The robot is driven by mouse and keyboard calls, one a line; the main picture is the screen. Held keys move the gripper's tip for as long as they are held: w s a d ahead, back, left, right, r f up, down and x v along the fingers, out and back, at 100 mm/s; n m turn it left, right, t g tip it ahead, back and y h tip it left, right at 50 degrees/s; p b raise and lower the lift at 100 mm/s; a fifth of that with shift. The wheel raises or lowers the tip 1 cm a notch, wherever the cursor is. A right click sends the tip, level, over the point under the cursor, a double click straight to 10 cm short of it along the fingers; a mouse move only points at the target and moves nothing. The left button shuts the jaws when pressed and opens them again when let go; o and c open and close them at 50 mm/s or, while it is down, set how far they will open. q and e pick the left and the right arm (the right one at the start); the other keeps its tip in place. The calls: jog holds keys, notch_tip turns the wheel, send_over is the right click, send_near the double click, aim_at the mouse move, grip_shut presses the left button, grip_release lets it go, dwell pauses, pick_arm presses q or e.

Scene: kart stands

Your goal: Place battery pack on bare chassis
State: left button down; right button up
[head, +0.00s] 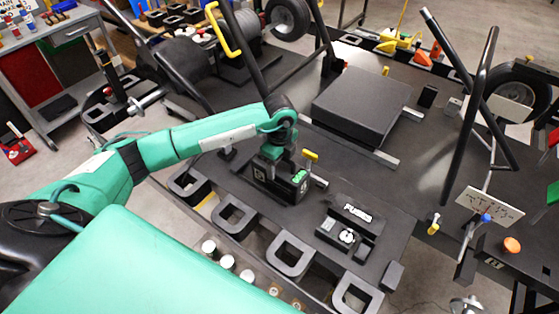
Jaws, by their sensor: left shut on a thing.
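My left gripper (279,158) reaches down from the middle of the view and is shut on the top of the battery pack (282,187). The pack is a black box with a green patch on its right side, and it looks upright. It is over the near part of the black chassis (420,180); I cannot tell whether it touches the surface. The gripper partly hides the pack's top. My right gripper is not in view.
A large flat black box (362,104) lies on the chassis behind the pack. A fuse box (347,225) marked FUSES sits to the right. Black bars (480,90) rise at the right. A grey cart (48,45) stands at the far left.

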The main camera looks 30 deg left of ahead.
pick_arm(q)
jog(key=c, duration=0.7)
grip_release()
jog(key=shift+f, duration=0.1)
jog(key=o, duration=0.4)
notch_tip(320, 180, up, 11)
jog(key=b, duration=0.3)
jog(key=shift+r, duration=0.7)
